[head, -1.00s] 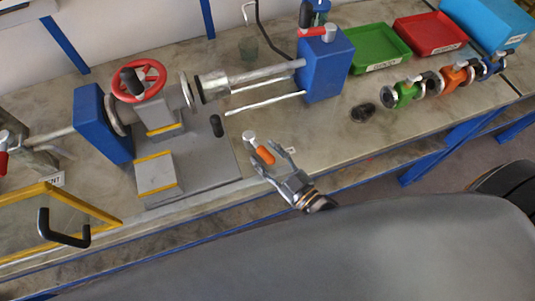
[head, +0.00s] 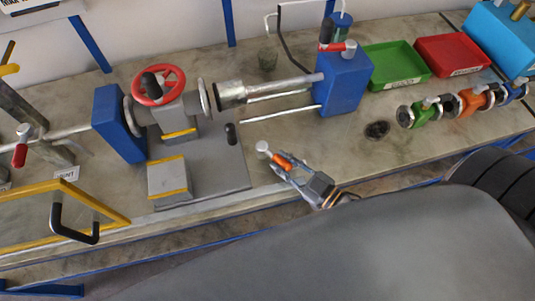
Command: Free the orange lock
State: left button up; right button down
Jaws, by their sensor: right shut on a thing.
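The orange lock (head: 285,163) is a small orange handle with a pale silver knob at its upper left end. It shows near the middle of the head view, by the front edge of the bench. My right gripper (head: 282,169) comes in from the lower right and is shut on the orange handle; its fingers hide part of it. The silver knob sticks out past the fingertips. I cannot tell what the lock's lower part is fixed to. My left gripper is not in view.
Left of the gripper stands a grey base with a valve and red handwheel (head: 159,85). Behind is a blue block (head: 343,84) with a silver pipe and two rods. Green (head: 399,66) and red (head: 452,55) trays and small flanged valves stand right. A yellow-framed panel (head: 105,210) is front left.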

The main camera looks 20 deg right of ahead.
jog(key=shift+y, duration=0.3)
jog(key=c, duration=1.1)
grip_release()
jog(key=shift+c, duration=0.2)
jog(key=v, duration=1.2)
jog(key=shift+r, duration=0.2)
